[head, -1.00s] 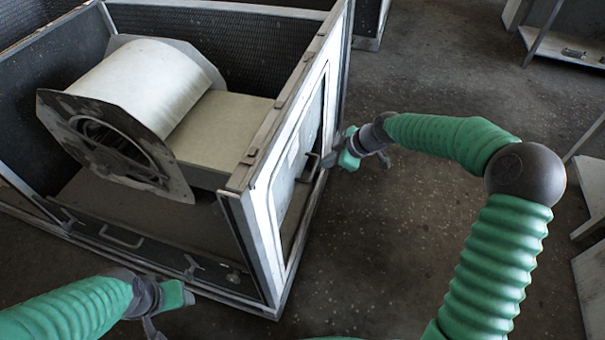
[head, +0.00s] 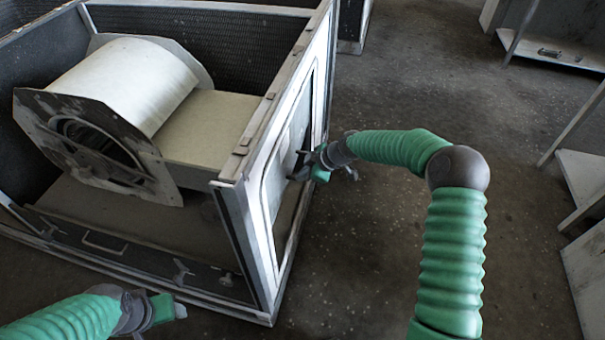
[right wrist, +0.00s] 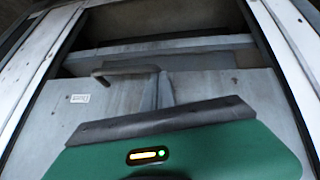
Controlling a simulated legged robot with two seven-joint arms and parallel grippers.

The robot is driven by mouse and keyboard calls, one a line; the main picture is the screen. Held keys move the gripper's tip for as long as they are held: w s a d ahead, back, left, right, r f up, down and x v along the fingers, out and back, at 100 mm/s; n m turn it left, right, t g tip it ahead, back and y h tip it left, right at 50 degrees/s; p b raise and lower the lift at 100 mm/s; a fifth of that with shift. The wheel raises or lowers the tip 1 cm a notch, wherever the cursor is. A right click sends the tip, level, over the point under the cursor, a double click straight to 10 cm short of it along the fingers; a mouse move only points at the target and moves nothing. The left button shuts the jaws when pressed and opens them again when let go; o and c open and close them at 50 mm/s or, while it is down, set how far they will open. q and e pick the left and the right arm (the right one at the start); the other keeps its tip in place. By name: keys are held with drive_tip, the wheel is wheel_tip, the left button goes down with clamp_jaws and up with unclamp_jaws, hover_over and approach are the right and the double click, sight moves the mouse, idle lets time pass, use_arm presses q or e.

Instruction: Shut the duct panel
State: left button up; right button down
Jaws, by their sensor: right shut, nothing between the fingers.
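The duct panel (head: 285,165) is a light grey panel inside a white frame on the right side wall of the blower housing (head: 232,190). In the right wrist view the panel (right wrist: 235,88) carries a bar handle (right wrist: 125,70) and a small label. A dark gap shows above the panel, inside the frame. My right gripper (head: 304,168) is shut and empty, close against the panel's outer face near the handle; I cannot tell if it touches. My left gripper (head: 160,310) is in front of the housing, away from the panel; its jaws are unclear.
A blower drum (head: 130,85) sits inside the open-topped housing. A lower front strip with a handle (head: 105,243) faces my left arm. Pale shelving (head: 585,180) stands at the far right.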

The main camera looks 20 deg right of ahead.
use_arm(q)
drive_tip(key=s+b+x, duration=0.1)
drive_tip(key=b+x, duration=0.6)
drive_tip(key=b, duration=0.1)
drive_tip(key=s+b+x, duration=0.2)
drive_tip(key=b+x, duration=0.6)
drive_tip(key=shift+s+d+f, duration=0.2)
drive_tip(key=shift+s+f, duration=0.1)
drive_tip(key=shift+f, duration=0.4)
use_arm(e)
wheel_tip(320, 180, down, 31)
drive_tip(key=shift+d, duration=0.15)
drive_tip(key=shift+s, duration=0.15)
drive_tip(key=shift+r, duration=0.1)
